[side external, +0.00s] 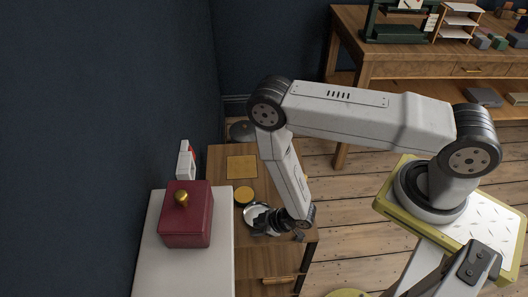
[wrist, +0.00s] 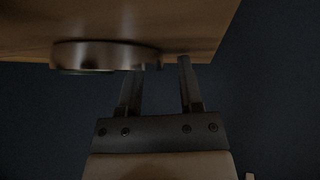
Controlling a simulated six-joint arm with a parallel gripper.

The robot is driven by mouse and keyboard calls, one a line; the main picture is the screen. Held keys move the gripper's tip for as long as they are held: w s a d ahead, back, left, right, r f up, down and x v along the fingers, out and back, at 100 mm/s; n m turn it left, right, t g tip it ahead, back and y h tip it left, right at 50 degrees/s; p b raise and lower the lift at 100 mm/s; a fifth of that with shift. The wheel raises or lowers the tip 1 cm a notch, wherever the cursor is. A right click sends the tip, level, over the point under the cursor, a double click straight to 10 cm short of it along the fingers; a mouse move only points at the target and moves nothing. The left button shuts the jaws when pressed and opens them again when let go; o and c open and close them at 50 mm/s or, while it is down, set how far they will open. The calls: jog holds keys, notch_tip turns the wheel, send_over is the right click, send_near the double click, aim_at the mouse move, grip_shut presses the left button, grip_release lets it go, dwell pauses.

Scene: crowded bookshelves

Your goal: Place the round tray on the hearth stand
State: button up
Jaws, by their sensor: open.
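A round silvery tray (side external: 251,211) lies on a wooden cabinet top (side external: 215,160), partly hidden behind my gripper. My gripper (side external: 259,224) is low over the cabinet top, right at the tray's near side. In the wrist view the tray (wrist: 95,56) shows as a metallic rim against the wood, mostly left of the fingers. My gripper (wrist: 158,66) is open there; the tray's right end reaches in front of the gap. I cannot tell whether a finger touches it. No part is clearly recognisable as the hearth stand.
A yellow square (side external: 241,167) and a yellow disc (side external: 244,195) lie behind the tray. A white cabinet (side external: 222,210) on the left carries a dark red box (side external: 186,214) with a gold knob. A dark wall stands behind. A wooden desk (side external: 350,45) is at the back right.

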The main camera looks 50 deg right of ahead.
grip_shut()
jog(key=shift+r, duration=0.2)
dwell(0.3)
notch_tip(320, 180, up, 10)
jog(key=shift+f, duration=0.15)
dwell(0.7)
dwell(0.4)
